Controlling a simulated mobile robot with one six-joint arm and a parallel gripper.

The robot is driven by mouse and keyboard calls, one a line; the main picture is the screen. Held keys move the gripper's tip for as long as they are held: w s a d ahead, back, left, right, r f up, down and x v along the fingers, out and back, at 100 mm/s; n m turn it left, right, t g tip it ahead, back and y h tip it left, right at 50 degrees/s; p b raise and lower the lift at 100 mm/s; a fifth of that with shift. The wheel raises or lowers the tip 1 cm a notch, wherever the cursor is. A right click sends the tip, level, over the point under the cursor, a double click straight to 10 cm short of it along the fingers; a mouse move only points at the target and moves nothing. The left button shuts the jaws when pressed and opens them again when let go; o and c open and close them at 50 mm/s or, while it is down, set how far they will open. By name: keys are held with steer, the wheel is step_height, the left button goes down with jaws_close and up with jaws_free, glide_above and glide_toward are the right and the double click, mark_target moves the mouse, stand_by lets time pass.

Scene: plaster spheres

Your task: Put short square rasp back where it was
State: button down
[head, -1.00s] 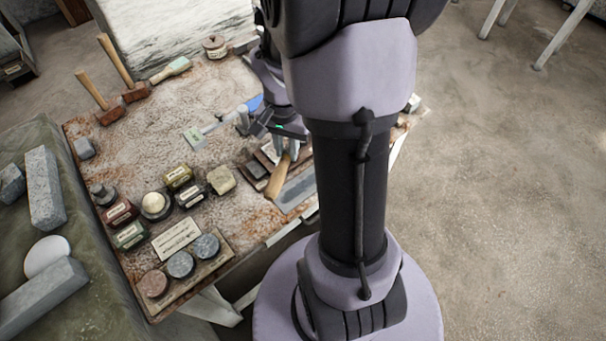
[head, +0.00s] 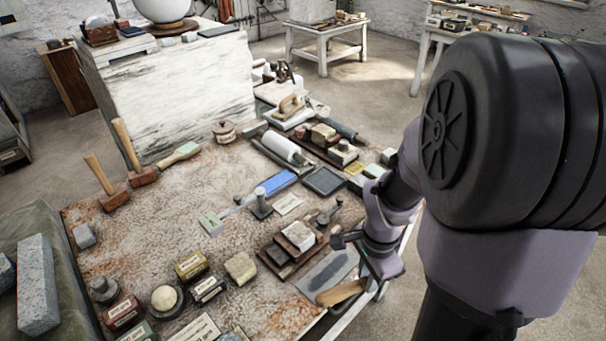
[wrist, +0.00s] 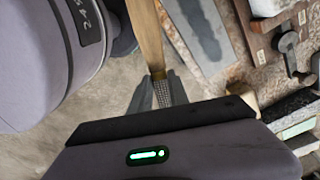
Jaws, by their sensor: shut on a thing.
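My gripper (wrist: 158,90) is shut on the short square rasp (wrist: 148,35). In the wrist view its wooden handle runs up out of the picture and its rough metal part sits between the fingers. In the head view my gripper (head: 377,272) is by the table's right front edge, and the rasp's handle (head: 342,293) points left over the edge. A grey slab with a darker long patch (head: 328,270) lies on the table just beyond the handle; it also shows in the wrist view (wrist: 200,35). Whether the rasp touches anything below is unclear.
A wooden block with a white piece (head: 298,236) stands beside the slab. Labelled blocks (head: 192,265) lie to the left. Farther back are a blue stone (head: 277,183), a dark tray (head: 324,182) and a white roller (head: 283,147). The table's left middle is fairly clear.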

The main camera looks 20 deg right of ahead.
steer(key=w, duration=0.3)
steer(key=w+d+b, duration=0.1)
steer(key=w, duration=0.2)
steer(key=w+d+f, duration=0.1)
steer(key=w, duration=0.1)
steer(key=shift+w+d+f, duration=0.1)
steer(key=shift+w+d, duration=0.1)
steer(key=shift+w, duration=0.2)
steer(key=shift+f+b, duration=1.35)
steer(key=shift+f, duration=0.55)
steer(key=c, duration=1.3)
jaws_free()
steer(key=shift+o, duration=0.2)
step_height(320, 180, up, 13)
steer(key=p, duration=0.5)
steer(key=s+a+r+n+t, duration=0.2)
steer(key=s+a+r+n, duration=0.1)
steer(key=a, duration=0.4)
steer(key=s+a+r+n+t+y, duration=0.1)
steer(key=s+a+r+n+t, duration=0.1)
steer(key=s+a+r+n, duration=0.2)
steer(key=s+a+r+n+t+y, duration=0.1)
steer(key=s+a+r+n, duration=0.3)
steer(key=a+n, duration=0.3)
steer(key=a+r, duration=0.1)
steer(key=a, duration=0.2)
steer(key=shift+s+r+t, duration=0.15)
steer(key=shift+r+t, duration=0.2)
steer(key=shift+t, duration=0.05)
